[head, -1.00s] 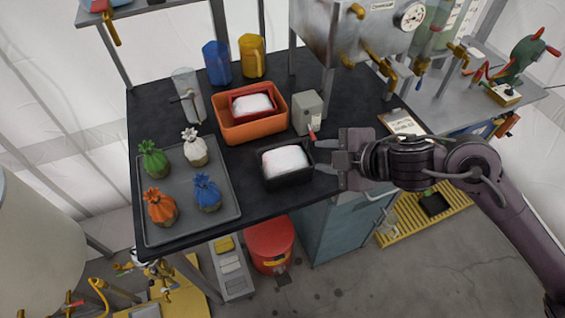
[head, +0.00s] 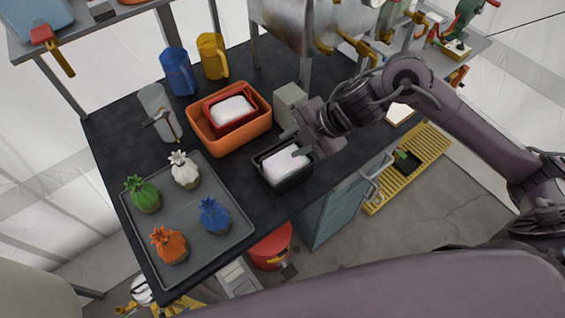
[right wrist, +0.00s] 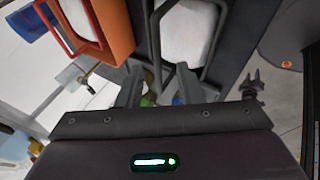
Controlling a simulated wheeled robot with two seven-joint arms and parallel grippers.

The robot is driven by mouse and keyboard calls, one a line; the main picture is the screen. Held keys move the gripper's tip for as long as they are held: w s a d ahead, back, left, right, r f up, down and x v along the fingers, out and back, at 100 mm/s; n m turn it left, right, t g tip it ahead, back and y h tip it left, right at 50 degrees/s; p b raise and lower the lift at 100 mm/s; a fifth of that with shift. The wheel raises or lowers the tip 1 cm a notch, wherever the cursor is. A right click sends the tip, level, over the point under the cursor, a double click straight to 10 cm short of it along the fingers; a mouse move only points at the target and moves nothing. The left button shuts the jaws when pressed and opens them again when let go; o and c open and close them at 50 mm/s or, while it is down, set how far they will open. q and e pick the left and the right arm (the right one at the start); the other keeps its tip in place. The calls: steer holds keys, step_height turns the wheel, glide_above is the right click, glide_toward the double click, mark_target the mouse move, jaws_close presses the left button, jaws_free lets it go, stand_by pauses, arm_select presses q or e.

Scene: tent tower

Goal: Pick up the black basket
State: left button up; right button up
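The black basket (head: 284,180) stands upright near the front edge of the dark table, filled with something white (head: 284,163). It also shows in the right wrist view (right wrist: 154,62), close ahead of the fingers. My right gripper (head: 296,143) is at the basket's back right rim, its fingers pointing left. In the right wrist view its two fingers (right wrist: 158,90) are apart, with a gap between them. One finger appears over the basket's inside; I cannot tell whether it touches. My left gripper is not in view.
An orange bin (head: 230,143) holding a red basket (head: 250,107) stands just behind. A grey box (head: 290,97) is close behind my right gripper. A grey tray (head: 222,250) with several tied sacks lies to the left. Blue and yellow jugs stand at the back.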

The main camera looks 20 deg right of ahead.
mark_target(285, 147)
steer(key=x, duration=0.3)
steer(key=shift+p, duration=0.3)
steer(key=shift+w+a+f, duration=0.25)
steer(key=shift+a+f, duration=0.2)
steer(key=shift+d, duration=0.1)
steer(key=c, duration=0.7)
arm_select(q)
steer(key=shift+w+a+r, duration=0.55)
arm_select(e)
jaws_close()
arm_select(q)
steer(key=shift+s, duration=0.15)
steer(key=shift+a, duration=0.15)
arm_select(e)
steer(key=shift+s, duration=0.1)
